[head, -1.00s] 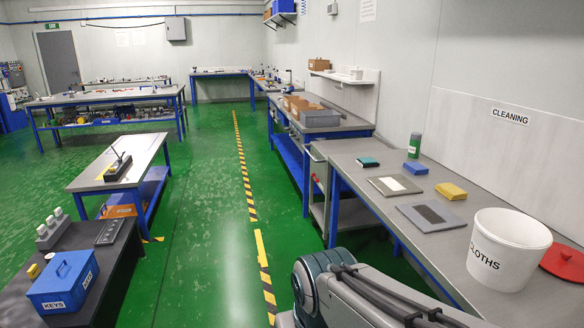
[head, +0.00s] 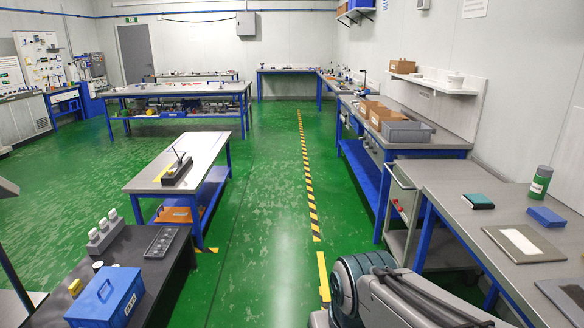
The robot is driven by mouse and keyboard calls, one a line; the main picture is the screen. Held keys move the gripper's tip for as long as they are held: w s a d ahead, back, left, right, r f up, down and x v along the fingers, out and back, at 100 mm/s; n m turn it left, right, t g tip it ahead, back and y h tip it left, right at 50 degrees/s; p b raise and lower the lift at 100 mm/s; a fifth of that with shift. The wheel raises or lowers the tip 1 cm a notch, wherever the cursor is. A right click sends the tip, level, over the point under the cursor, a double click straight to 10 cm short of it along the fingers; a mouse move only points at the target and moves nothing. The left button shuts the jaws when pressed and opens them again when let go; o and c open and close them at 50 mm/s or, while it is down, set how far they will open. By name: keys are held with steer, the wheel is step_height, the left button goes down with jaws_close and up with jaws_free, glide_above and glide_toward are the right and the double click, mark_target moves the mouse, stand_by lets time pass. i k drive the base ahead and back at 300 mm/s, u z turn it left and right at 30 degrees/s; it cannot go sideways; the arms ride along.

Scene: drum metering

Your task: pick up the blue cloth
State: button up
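The blue cloth (head: 547,217) appears as a small flat folded block on the grey bench (head: 450,188) at the right of the head view. It lies just in front of a green cylinder-shaped container (head: 540,182) and behind a grey board with a white patch (head: 524,243). A dark block with a teal top (head: 478,201) lies to its left. My arm shows at the bottom, left of the bench, but my gripper is not in view.
A grey trolley (head: 405,193) stands beside the bench's far end. A long bench with boxes and a grey bin (head: 407,132) is beyond it. A dark table with a blue box (head: 105,298) is at lower left. Green floor with a striped line (head: 308,180) is clear between.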

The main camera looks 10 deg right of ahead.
mark_target(546, 218)
steer(key=z, duration=0.1)
steer(key=i, duration=1.55)
steer(key=z, duration=0.65)
steer(key=i, duration=1.15)
steer(key=z, duration=1.95)
steer(key=i, duration=0.75)
steer(key=z, duration=0.65)
